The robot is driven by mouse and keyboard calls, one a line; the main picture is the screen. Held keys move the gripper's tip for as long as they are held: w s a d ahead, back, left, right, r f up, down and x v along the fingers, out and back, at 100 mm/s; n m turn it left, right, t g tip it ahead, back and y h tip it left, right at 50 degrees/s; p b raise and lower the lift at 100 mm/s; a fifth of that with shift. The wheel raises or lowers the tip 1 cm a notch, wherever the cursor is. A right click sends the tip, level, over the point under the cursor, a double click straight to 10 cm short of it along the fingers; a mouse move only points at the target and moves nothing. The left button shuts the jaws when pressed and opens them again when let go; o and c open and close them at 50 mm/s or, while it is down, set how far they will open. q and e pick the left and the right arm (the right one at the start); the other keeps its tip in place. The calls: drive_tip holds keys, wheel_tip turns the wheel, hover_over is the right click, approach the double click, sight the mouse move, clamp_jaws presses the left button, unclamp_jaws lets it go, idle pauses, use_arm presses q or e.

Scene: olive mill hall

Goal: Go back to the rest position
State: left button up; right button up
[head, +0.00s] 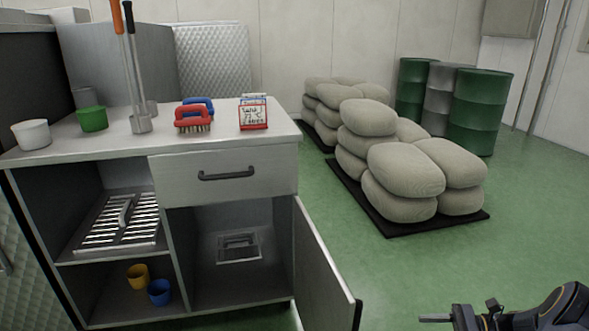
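My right gripper (437,318) shows at the bottom right corner, low over the green floor and to the right of the cabinet's open door. One thin grey finger points left. The rest of the gripper is cut off by the frame edge, so I cannot tell whether it is open or shut. Nothing shows in its visible part. My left gripper is not in view. The white-topped cabinet (95,152) stands at the left, apart from the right gripper.
The cabinet door (322,270) hangs open into the floor space; its drawer (225,187) is shut. Cups, brushes, ladles and signs stand on top. Sacks (405,170) on dark pallets and drums (480,112) stand behind. Green floor (520,240) is clear at the right.

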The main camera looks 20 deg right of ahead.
drive_tip(key=s+a+r+n+g+h, duration=0.1)
drive_tip(key=a+r+n+g+h, duration=0.45)
drive_tip(key=a+r+n, duration=0.65)
drive_tip(key=s+a+r+n+t+h, duration=0.2)
drive_tip(key=s+a+n+h, duration=0.15)
drive_tip(key=s+a, duration=0.35)
drive_tip(key=s+a+r+n+t+h, duration=0.1)
drive_tip(key=s+a+n+t+h, duration=0.1)
drive_tip(key=s+a+n, duration=0.4)
wheel_tip(320, 180, up, 28)
drive_tip(key=a+p, duration=0.1)
drive_tip(key=p, duration=2.6)
drive_tip(key=shift+f+m, duration=0.25)
drive_tip(key=shift+m, duration=0.2)
drive_tip(key=shift+g, duration=0.25)
